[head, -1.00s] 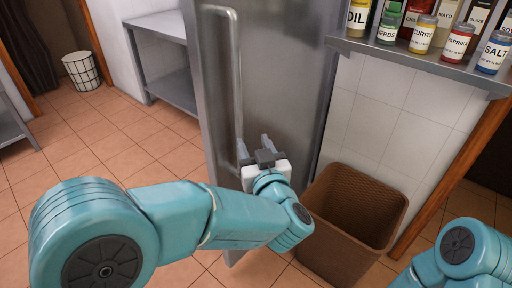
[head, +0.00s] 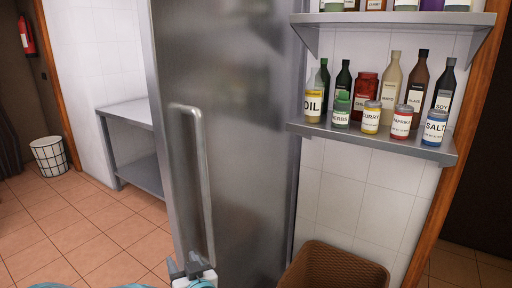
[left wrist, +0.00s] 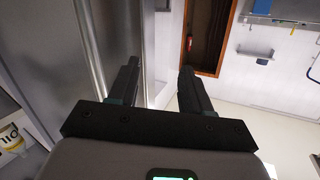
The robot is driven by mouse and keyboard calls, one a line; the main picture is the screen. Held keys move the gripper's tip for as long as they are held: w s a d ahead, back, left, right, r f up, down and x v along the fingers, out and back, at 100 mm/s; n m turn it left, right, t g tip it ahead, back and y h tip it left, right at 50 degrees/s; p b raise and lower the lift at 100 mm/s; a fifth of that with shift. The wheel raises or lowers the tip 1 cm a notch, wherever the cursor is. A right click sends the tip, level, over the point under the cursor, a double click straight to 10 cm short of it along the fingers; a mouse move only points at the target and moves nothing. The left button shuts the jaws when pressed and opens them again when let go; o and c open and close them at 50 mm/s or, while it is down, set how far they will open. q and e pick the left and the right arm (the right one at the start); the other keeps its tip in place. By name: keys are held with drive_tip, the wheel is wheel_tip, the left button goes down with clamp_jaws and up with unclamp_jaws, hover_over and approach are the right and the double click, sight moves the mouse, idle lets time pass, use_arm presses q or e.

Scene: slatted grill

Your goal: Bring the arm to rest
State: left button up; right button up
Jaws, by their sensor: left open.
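My left gripper (head: 188,268) shows at the bottom of the head view, in front of the lower part of a steel door and just below its long vertical handle (head: 190,165). In the left wrist view its two dark fingers (left wrist: 158,85) stand apart with nothing between them. The steel door (head: 235,130) fills the middle of the head view. Most of my left arm is below the picture; only a teal edge shows. My right gripper is not in view.
A brown wicker bin (head: 335,268) stands at the lower right. A wall shelf (head: 375,140) above it holds several bottles and jars. A steel table (head: 128,115) and a white wire basket (head: 50,157) stand at the left. The tiled floor (head: 75,230) between is clear.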

use_arm(q)
drive_tip(key=s+a+f+m+g+h, duration=0.2)
drive_tip(key=s+f+h, duration=0.15)
drive_tip(key=f, duration=0.65)
drive_tip(key=s+a+f+m+g+h, duration=0.1)
drive_tip(key=s+a+f+g+h, duration=0.2)
drive_tip(key=f, duration=0.8)
drive_tip(key=s+d+f+g+h, duration=0.2)
drive_tip(key=s+d+f, duration=0.1)
drive_tip(key=s, duration=0.4)
drive_tip(key=s+d+f+g+h, duration=0.2)
drive_tip(key=s+d+f+g, duration=0.1)
drive_tip(key=s, duration=0.5)
drive_tip(key=s+d+f+g+h+p, duration=0.1)
drive_tip(key=s+d+f+g+h, duration=0.1)
drive_tip(key=s+d, duration=0.3)
drive_tip(key=s+f+g, duration=0.1)
drive_tip(key=s, duration=0.2)
drive_tip(key=shift+s+d+f, duration=0.2)
drive_tip(key=shift+d+f, duration=0.05)
drive_tip(key=shift+d, duration=0.05)
drive_tip(key=shift+h, duration=0.25)
drive_tip(key=shift+c, duration=0.6)
drive_tip(key=shift+w, duration=0.15)
